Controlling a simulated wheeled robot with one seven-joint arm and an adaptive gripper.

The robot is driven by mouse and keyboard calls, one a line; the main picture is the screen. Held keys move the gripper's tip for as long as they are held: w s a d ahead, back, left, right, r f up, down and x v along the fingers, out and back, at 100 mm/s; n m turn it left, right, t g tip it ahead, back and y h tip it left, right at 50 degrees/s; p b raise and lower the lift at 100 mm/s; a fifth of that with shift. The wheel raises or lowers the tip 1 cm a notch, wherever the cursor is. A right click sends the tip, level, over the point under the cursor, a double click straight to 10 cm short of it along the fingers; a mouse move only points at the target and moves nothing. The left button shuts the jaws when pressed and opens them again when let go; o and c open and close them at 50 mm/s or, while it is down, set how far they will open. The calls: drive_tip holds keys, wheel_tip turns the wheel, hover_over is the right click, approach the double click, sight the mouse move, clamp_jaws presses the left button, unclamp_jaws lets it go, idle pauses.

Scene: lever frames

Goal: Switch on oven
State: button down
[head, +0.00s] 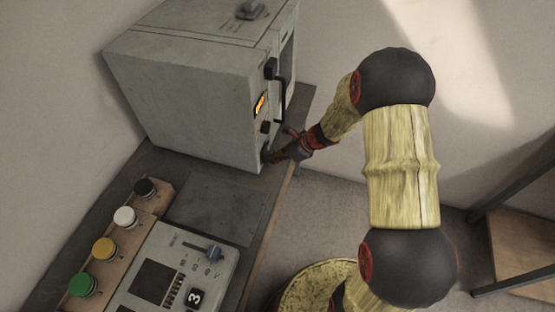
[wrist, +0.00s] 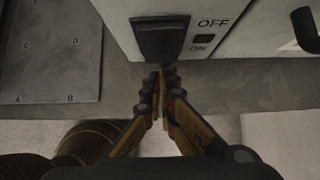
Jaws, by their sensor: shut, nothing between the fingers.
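The oven (head: 180,95) is a grey box on the bench at the upper left of the head view. Its front faces right, with a dark handle (head: 281,95), a lit orange display (head: 260,104) and a dark knob (head: 265,127). In the wrist view a black switch piece (wrist: 160,38) sits low on the pale front, beside the label OFF (wrist: 213,22) and a small dark window (wrist: 205,38). My gripper (head: 272,157) is shut and empty at the oven's lower front. Its fingertips (wrist: 162,72) are just below the switch piece; I cannot tell whether they touch it.
A control panel (head: 210,257) with a slider stands at the front of the bench. Green, yellow, white and black buttons (head: 125,217) line its left. A flat lettered plate (head: 217,210) lies between panel and oven. A wooden shelf (head: 520,250) stands at right.

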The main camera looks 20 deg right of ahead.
drive_tip(key=shift+w+a+f, duration=0.2)
drive_tip(key=shift+a+f, duration=0.1)
drive_tip(key=shift+a, duration=0.05)
drive_tip(key=shift+d, duration=0.1)
drive_tip(key=shift+r, duration=0.2)
drive_tip(key=shift+r+p, duration=0.6)
drive_tip(key=shift+r, duration=0.1)
